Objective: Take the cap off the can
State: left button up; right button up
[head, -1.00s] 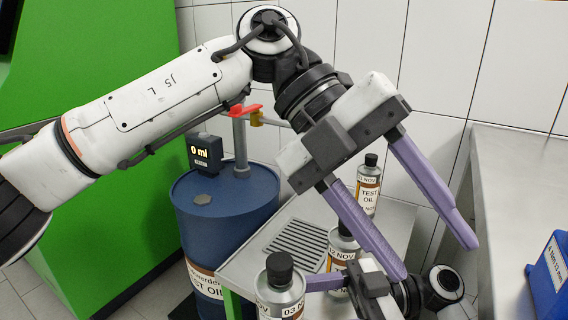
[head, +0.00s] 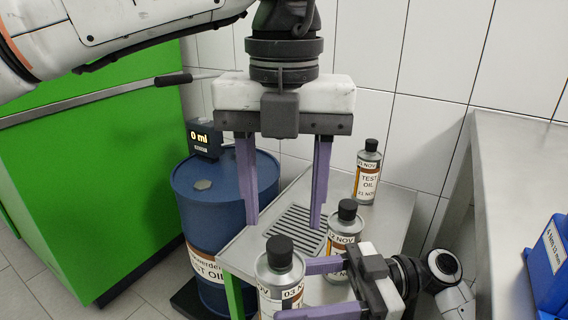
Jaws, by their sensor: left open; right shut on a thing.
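A metal can labelled 03 NOV (head: 283,290) with a black cap (head: 280,250) stands upright at the bottom of the head view, its lower part cut off. My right gripper (head: 292,290) is shut on this can, coming from the right with its purple fingers on the can's sides. My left gripper (head: 283,224) points straight down, its two purple fingers wide apart and empty. In the picture its fingertips are above and to either side of the black cap. I cannot tell the exact height gap.
A can labelled 22 NOV (head: 343,235) and a TEST OIL can (head: 367,172), both capped, stand on the metal bench (head: 395,215) with a drain grate (head: 292,228). A blue drum (head: 225,190) is left; a steel table (head: 510,190) with blue bins (head: 548,270) is right.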

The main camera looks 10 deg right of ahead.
aim_at(285, 241)
pick_arm(q)
jog(key=shift+f, duration=2.55)
grip_shut()
jog(key=shift+s+d, duration=0.1)
jog(key=shift+d, duration=0.05)
jog(key=shift+r, duration=0.1)
jog(key=shift+r, duration=0.15)
jog(key=shift+r, duration=0.95)
